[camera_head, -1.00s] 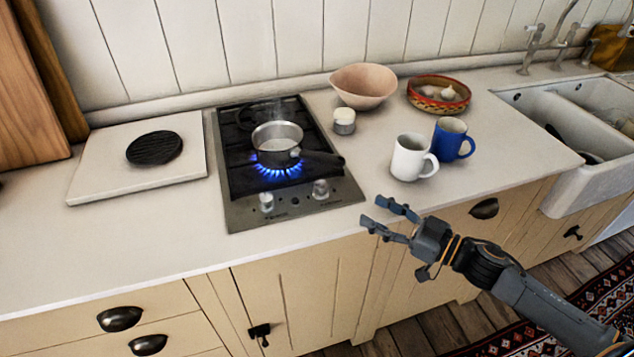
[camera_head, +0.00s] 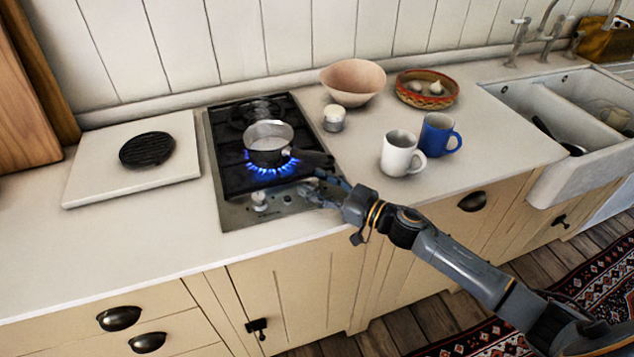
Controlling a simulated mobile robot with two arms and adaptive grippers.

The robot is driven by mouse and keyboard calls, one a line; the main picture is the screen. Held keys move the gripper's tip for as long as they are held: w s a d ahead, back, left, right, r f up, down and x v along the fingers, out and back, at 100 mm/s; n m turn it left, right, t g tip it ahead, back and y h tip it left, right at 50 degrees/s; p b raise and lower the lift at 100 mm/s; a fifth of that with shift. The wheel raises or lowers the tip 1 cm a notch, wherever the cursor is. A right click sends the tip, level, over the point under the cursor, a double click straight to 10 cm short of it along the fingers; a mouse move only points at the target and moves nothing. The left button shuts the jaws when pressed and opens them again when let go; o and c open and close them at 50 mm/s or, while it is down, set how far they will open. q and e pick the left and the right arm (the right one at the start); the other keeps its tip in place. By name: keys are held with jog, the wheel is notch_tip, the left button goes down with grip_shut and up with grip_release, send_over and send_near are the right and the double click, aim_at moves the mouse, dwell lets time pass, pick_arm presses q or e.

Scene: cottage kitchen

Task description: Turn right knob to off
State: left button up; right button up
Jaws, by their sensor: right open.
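The gas hob (camera_head: 235,210) is set in the worktop. Its front burner shows a blue flame (camera_head: 262,168) under a small saucepan (camera_head: 268,140). The left knob (camera_head: 259,200) shows on the hob's front panel. My right gripper (camera_head: 314,188) is open, with its fingers at the right end of that panel, over the right knob's place. The right knob is mostly hidden by the fingers, and I cannot tell whether they touch it. The saucepan's dark handle (camera_head: 314,158) points right, just above the fingers. My left gripper is not in view.
A white mug (camera_head: 397,153) and a blue mug (camera_head: 436,138) stand right of the hob. A small jar (camera_head: 334,118), a pink bowl (camera_head: 353,82) and a patterned bowl (camera_head: 427,103) stand behind. A white board with a black trivet (camera_head: 147,149) lies left.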

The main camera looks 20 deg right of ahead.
grip_shut()
jog(key=shift+a+r+m+t+h+p, duration=0.1)
jog(key=shift+a+m+t+h+p, duration=0.1)
jog(key=shift+m+t+h+p, duration=0.45)
jog(key=shift+s+m+t+h+p, duration=0.1)
jog(key=shift+m+t+h+p, duration=0.35)
jog(key=shift+m+h, duration=0.45)
jog(key=shift+a+m+h, duration=0.15)
jog(key=shift+m+h, duration=0.1)
jog(key=shift+h, duration=0.5)
jog(key=shift+f+m+t+h+b, duration=0.2)
jog(key=shift+m+t+h+b, duration=0.15)
jog(key=shift+m+t+h, duration=0.45)
jog(key=shift+a+m+h+b, duration=0.1)
jog(key=shift+m+h+b, duration=0.95)
jog(key=shift+h, duration=1.35)
jog(key=shift+r, duration=0.1)
